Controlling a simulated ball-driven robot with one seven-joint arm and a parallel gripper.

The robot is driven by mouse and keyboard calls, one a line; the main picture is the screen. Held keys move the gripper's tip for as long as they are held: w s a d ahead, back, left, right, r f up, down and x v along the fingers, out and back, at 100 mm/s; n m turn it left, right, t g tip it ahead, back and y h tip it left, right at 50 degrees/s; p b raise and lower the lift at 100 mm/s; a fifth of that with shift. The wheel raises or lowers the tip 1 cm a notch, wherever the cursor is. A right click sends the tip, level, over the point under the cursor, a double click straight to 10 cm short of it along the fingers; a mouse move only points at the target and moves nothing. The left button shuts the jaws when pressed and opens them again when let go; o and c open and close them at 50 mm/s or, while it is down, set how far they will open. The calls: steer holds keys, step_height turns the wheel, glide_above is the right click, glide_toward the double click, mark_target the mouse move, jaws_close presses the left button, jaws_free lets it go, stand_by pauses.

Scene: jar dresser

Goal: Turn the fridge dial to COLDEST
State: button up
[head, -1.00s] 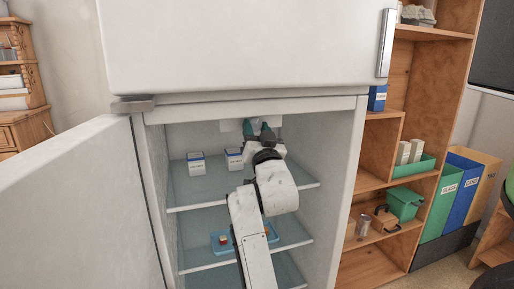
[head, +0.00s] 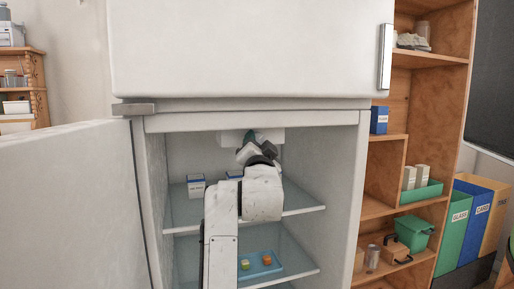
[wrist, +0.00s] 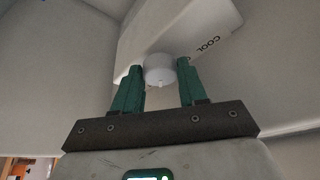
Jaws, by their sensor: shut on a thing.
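The white round dial (wrist: 160,71) sits on a white housing (wrist: 176,29) and lies between my green fingertips in the wrist view. A small pale mark shows at its lower edge. The word COOL is printed on the housing, to the right of the dial; no COLDEST label can be read. My gripper (wrist: 160,78) is shut on the dial. In the head view my gripper (head: 249,138) is up at the housing (head: 228,138) near the top of the open fridge. There, my gripper and wrist hide the dial.
The fridge door (head: 70,205) stands open at the left. Labelled white-and-blue cartons (head: 196,186) stand on the upper glass shelf (head: 180,215). A blue tray (head: 262,274) with small items sits on the shelf below. The fridge's right wall (head: 338,190) is beside my arm.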

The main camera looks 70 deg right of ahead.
steer(key=o, duration=1.1)
steer(key=shift+c, duration=0.2)
steer(key=b+v, duration=0.1)
steer(key=v, duration=0.9)
steer(key=shift+a+b, duration=0.3)
steer(key=shift+a, duration=0.05)
steer(key=shift+s+f, duration=0.1)
steer(key=shift+f, duration=0.05)
